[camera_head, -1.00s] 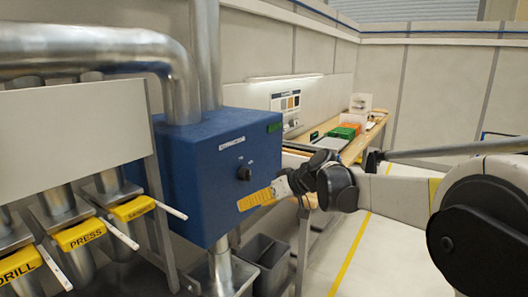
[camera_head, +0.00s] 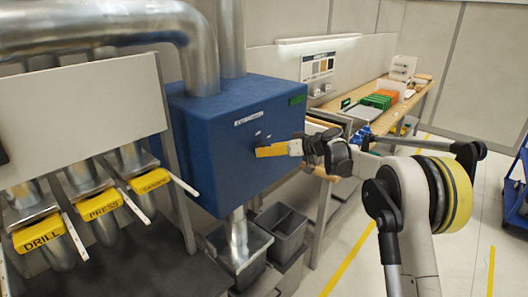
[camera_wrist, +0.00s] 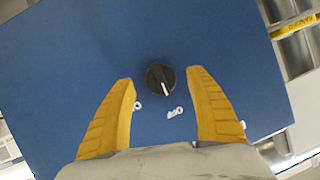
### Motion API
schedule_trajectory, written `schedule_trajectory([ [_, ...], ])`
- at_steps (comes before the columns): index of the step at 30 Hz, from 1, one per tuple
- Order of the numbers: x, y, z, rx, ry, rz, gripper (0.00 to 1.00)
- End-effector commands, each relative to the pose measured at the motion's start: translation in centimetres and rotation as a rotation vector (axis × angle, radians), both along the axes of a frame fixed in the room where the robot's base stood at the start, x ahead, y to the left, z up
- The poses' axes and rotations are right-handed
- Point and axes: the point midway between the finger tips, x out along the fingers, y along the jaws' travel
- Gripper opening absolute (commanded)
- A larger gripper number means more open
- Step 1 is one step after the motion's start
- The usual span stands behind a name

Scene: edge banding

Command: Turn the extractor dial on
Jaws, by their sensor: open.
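The extractor dial (camera_wrist: 159,77) is a round black knob with a white pointer line, on the front of a blue extractor box (camera_head: 215,160). In the wrist view its pointer is toward the bottom of the picture, near two small white marks (camera_wrist: 175,112). My gripper (camera_wrist: 161,82) has two yellow fingers, open, one on each side of the dial, with gaps between them and the knob. I cannot tell how far the tips are from the panel. In the head view my gripper (camera_head: 262,151) is at the box front and covers most or all of the dial.
Left of the box are yellow-labelled gates marked DRILL (camera_head: 38,233) and PRESS (camera_head: 100,205), with white levers sticking out. Grey bins (camera_head: 285,228) stand below the box. A wooden bench (camera_head: 415,100) with green and orange items is behind at the right. Open floor lies at the right.

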Motion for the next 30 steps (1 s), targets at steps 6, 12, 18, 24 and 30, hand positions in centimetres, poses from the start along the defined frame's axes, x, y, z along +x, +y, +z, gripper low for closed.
schedule_trajectory([
  [6,0.9,1.6,-0.7,0.0,0.001,-0.001,0.64],
  [12,1.0,1.8,-0.8,0.0,0.001,-0.001,0.64],
  [18,1.0,1.8,-0.8,0.0,0.001,-0.001,0.29],
  [24,1.0,1.8,-0.8,0.001,0.0,-0.001,0.1],
  [30,1.0,1.8,-0.8,0.006,0.008,-0.001,0.1],
])
